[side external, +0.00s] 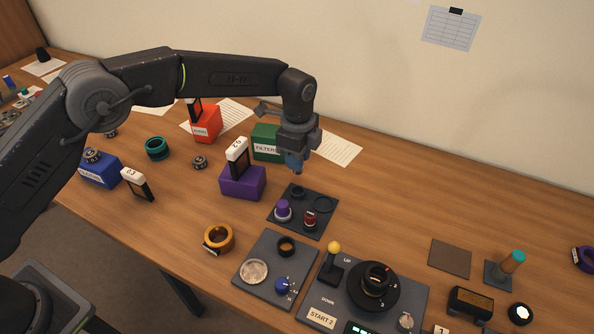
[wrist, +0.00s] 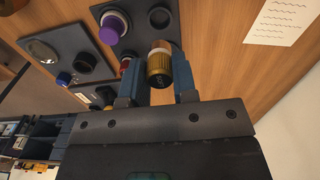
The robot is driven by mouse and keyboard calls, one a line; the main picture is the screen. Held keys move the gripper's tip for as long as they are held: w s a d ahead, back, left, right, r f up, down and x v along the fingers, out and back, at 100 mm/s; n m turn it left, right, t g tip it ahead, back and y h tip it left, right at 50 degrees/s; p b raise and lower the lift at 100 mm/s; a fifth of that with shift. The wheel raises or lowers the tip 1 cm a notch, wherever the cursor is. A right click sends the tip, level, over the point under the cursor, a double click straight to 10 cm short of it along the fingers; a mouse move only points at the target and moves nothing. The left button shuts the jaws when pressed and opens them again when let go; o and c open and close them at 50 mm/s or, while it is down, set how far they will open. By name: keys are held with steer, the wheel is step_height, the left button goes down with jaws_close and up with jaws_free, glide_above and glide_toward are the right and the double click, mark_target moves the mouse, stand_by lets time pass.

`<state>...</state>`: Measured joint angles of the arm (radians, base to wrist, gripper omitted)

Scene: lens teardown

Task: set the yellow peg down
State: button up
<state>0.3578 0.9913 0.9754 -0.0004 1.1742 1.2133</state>
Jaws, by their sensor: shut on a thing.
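My gripper (wrist: 157,72) is shut on a gold-yellow peg (wrist: 160,66) with a dark end in the wrist view. In the side external view my gripper (side external: 295,168) points down above the far edge of a dark peg plate (side external: 303,232); the peg cannot be made out there. The plate carries a purple peg (side external: 283,208), a red peg (side external: 310,219), a small empty-looking round socket (side external: 298,192) and a wider ring (side external: 322,205). The purple peg (wrist: 112,29) and red peg (wrist: 125,64) also show in the wrist view. The held peg looks clear of the plate.
A purple box (side external: 242,184) and a green box (side external: 267,143) stand left of my gripper. A second dark plate (side external: 262,291) and a control panel (side external: 395,318) with a yellow-knobbed lever (side external: 334,249) lie nearer the front. The wood right of the peg plate is mostly bare.

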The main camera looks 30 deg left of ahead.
step_height(320, 180, up, 14)
steer(key=w+a+n, duration=0.2)
steer(key=a+n, duration=0.7)
steer(key=a, duration=2.4)
steer(key=s+a+n, duration=0.5)
steer(key=s+a, duration=0.3)
steer(key=a, duration=0.5)
steer(key=s+a+n, duration=0.4)
steer(key=s+a, duration=0.4)
steer(key=a, duration=0.5)
step_height(320, 180, down, 11)
steer(key=w+d+f, duration=0.2)
steer(key=w, duration=0.1)
steer(key=w+d+f, duration=0.2)
steer(key=w, duration=0.1)
steer(key=w+d+f, duration=0.2)
steer(key=w+f, duration=0.1)
steer(key=w, duration=0.1)
steer(key=shift+d+f, duration=0.1)
steer(key=shift+f, duration=2)
steer(key=shift+f, duration=0.1)
